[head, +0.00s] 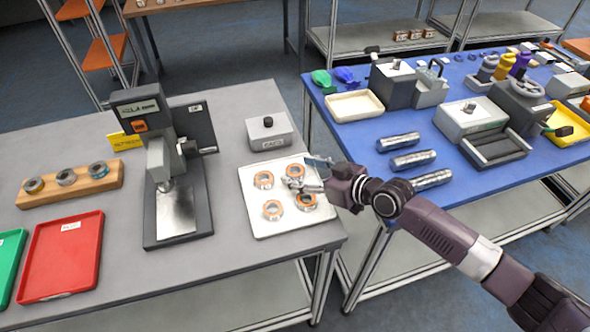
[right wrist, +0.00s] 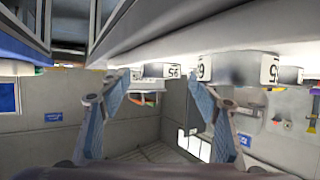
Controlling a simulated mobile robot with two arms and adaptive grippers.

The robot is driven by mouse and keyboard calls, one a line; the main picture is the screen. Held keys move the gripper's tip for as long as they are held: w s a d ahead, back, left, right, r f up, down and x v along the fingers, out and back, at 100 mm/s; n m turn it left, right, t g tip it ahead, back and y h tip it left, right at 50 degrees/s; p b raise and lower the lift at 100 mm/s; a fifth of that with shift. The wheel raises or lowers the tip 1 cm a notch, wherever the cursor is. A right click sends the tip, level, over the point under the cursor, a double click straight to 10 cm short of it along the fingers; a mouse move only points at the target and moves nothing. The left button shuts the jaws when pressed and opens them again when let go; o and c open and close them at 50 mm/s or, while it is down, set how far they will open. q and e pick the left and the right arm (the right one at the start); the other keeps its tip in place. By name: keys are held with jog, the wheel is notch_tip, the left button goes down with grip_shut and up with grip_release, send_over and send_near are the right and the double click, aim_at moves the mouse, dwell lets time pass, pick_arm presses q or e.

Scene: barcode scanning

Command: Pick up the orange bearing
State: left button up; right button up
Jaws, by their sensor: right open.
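Several orange bearings lie on a white tray (head: 290,226) on the grey table: one at the back left (head: 264,180), one at the back right (head: 296,171), one at the front left (head: 272,210) and one at the front right (head: 306,202). My right gripper (head: 303,172) reaches over the tray from the right, beside the two right-hand bearings, and partly covers the back right one. My left gripper is not in view.
A black press (head: 160,160) stands left of the tray, and a grey box (head: 268,133) stands behind it. A red tray (head: 62,255) and a wooden bearing holder (head: 70,187) are further left. A blue table (head: 440,120) with metal cylinders (head: 413,160) is on the right.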

jog(key=shift+w+a+f, duration=0.2)
jog(key=shift+w+a, duration=0.05)
jog(key=shift+a, duration=0.1)
jog(key=c, duration=1.2)
jog(key=shift+r, duration=0.1)
jog(key=shift+c, duration=0.8)
jog(key=shift+r, duration=0.1)
